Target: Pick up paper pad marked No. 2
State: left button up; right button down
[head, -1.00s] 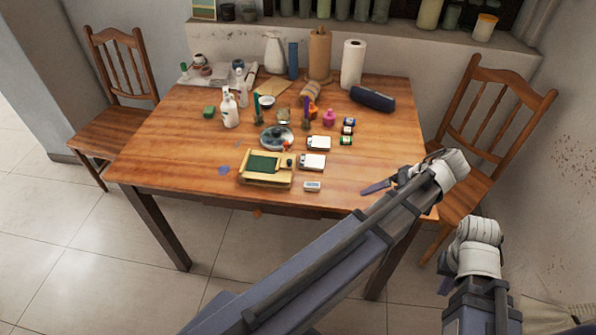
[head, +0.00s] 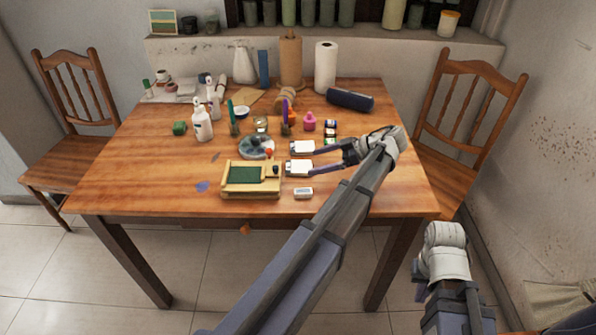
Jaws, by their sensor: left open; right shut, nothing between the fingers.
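Two small white pad-like blocks lie on the wooden table, a farther one (head: 302,147) and a nearer one (head: 298,168). Their markings are too small to read, so I cannot tell which is No. 2. My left gripper (head: 314,160) is open and points left, its fingertips close to the right sides of these blocks. I cannot tell whether it touches either. My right gripper (head: 420,292) is low at the right, off the table's front right corner, shut and empty; only a small part of its fingers shows.
The table (head: 130,185) holds a green-topped wooden tray (head: 228,191), a small white block (head: 303,193), a round dish (head: 248,150), a white bottle (head: 202,126), a paper roll (head: 325,68) and a dark blue case (head: 350,100). Chairs stand left (head: 75,85) and right (head: 465,110). The front left is mostly clear.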

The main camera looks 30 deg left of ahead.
aim_at(299, 167)
pick_arm(q)
jog(key=shift+s+b+x, duration=0.15)
jog(key=shift+b+x, duration=0.45)
jog(key=shift+x, duration=0.7)
jog(key=shift+s+b+x, duration=0.15)
jog(key=shift+b+x, duration=0.45)
jog(key=shift+x, duration=0.75)
jog(key=shift+r, duration=0.15)
jog(key=shift+d, duration=0.1)
jog(key=c, duration=1.3)
